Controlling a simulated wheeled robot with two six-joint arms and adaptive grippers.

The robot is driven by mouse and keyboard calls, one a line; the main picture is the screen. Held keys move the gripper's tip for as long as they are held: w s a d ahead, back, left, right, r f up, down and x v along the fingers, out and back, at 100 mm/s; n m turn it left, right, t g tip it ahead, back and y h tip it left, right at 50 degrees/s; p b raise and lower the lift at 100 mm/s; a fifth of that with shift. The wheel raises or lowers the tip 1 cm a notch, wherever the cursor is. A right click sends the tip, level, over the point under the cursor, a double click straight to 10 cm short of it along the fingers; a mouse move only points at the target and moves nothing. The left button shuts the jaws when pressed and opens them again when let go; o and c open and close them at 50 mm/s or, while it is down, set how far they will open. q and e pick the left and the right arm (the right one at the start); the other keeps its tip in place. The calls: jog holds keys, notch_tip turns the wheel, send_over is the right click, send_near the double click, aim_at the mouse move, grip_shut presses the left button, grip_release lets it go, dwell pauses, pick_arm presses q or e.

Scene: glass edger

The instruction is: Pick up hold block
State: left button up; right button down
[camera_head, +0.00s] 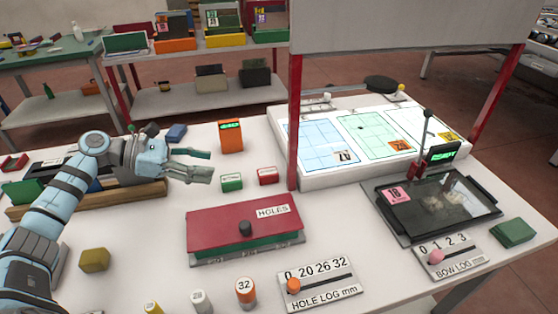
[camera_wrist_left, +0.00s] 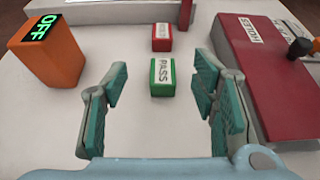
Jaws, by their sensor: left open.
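A small red block (camera_head: 268,175) with a white label lies on the white table, and I take it for the hold block; its lettering is too small to read. It also shows in the left wrist view (camera_wrist_left: 162,37), straight ahead beyond a green block (camera_wrist_left: 162,77) labelled PASS. The green block (camera_head: 231,182) lies left of the red one in the head view. My left gripper (camera_head: 208,164) is open and empty, above the table just left of both blocks. In the wrist view its fingers point towards them. My right gripper is not in view.
An orange box with a lit display (camera_head: 230,135) stands behind the gripper. A red HOLES lid (camera_head: 240,226) lies in front of the blocks. A red post (camera_head: 294,120) rises close to the red block. A white light panel (camera_head: 345,180) is to the right.

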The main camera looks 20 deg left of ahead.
aim_at(260, 173)
pick_arm(q)
jog(key=x, duration=1.4)
jog(key=shift+s+d+p, duration=0.1)
jog(key=shift+d+p, duration=0.05)
jog(key=shift+p, duration=0.25)
jog(key=c, duration=1.2)
